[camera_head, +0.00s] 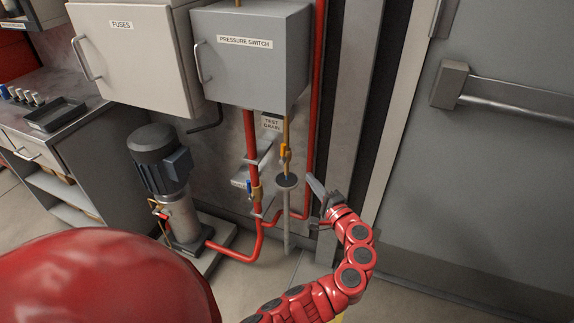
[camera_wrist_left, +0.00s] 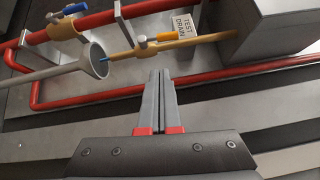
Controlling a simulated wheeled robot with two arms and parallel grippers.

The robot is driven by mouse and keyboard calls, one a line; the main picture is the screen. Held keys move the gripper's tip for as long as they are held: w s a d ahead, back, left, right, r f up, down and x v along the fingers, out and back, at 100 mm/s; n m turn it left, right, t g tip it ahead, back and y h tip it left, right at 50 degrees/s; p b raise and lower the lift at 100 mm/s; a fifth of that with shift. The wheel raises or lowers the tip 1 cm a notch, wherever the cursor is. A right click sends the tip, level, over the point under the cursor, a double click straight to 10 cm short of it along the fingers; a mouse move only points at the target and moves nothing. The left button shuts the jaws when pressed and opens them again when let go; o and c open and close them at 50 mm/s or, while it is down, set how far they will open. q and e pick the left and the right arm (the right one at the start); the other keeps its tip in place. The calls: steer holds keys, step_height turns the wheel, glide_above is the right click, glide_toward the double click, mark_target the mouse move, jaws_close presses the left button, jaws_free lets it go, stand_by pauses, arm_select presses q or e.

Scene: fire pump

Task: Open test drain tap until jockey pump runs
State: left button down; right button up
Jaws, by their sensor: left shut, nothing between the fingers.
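The test drain tap (camera_head: 285,156) is a brass valve with an orange lever on a thin brass pipe below the pressure switch box. It also shows in the left wrist view (camera_wrist_left: 143,44), where the orange lever appears to lie along the pipe. Something blue, possibly water, shows between the pipe end and the grey funnel (camera_head: 287,181) below. The jockey pump (camera_head: 162,168), a dark motor on a pale cylinder, stands at left; I cannot tell whether it runs. My left gripper (camera_head: 315,184) is shut and empty, right of the funnel and apart from the tap. My right gripper is not in view.
The pressure switch box (camera_head: 250,65) hangs above the tap, beside the fuses box (camera_head: 135,55). A red pipe (camera_head: 250,140) with a blue-handled valve (camera_head: 256,193) runs left of the tap. A grey door (camera_head: 480,170) stands at right.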

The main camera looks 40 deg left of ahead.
arm_select(q)
steer(key=s+d+r+n+g+y, duration=0.1)
steer(key=d+n+g, duration=0.1)
steer(key=d, duration=0.1)
steer(key=b, duration=0.1)
glide_toward(283, 150)
steer(key=x, duration=0.6)
steer(key=shift+w+a+f, duration=0.25)
steer(key=shift+w+f, duration=0.05)
steer(key=shift+w, duration=0.05)
steer(key=shift+a+r+n+g+p, duration=0.35)
steer(key=shift+a+r+p, duration=0.2)
steer(key=shift+p, duration=0.35)
steer(key=shift+f, duration=0.15)
